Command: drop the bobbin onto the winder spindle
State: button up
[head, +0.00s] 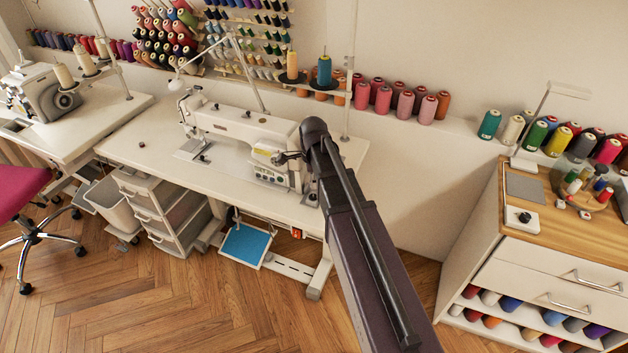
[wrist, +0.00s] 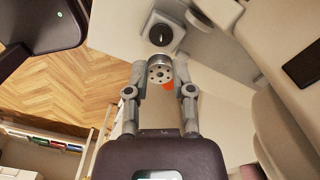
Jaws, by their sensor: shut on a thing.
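My gripper (wrist: 160,72) is shut on the bobbin (wrist: 158,72), a round metal disc with small holes in its face, held between the two fingertips in the wrist view. Just beyond it in that view, a round black piece with a small light centre sits on a white plate (wrist: 151,44); this looks like the winder spindle. The bobbin appears apart from it, though the gap is hard to judge. In the head view my arm covers the area right of the sewing machine (head: 225,127), and the bobbin cannot be made out there.
The machine's pale body (wrist: 279,65) stands close along the right of the wrist view. The white sewing table (head: 140,150) has free room at its left. A wooden-topped cabinet (head: 580,235) with spools stands at the right of the head view. A blue pedal (head: 245,246) lies below the table.

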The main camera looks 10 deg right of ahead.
aim_at(313, 195)
jog(key=shift+f+b, duration=1.7)
jog(key=shift+f, duration=0.15)
jog(key=shift+w+f+b, duration=0.1)
jog(key=shift+f+b, duration=0.45)
dwell(1.3)
jog(key=o, duration=0.8)
jog(key=shift+r, duration=0.15)
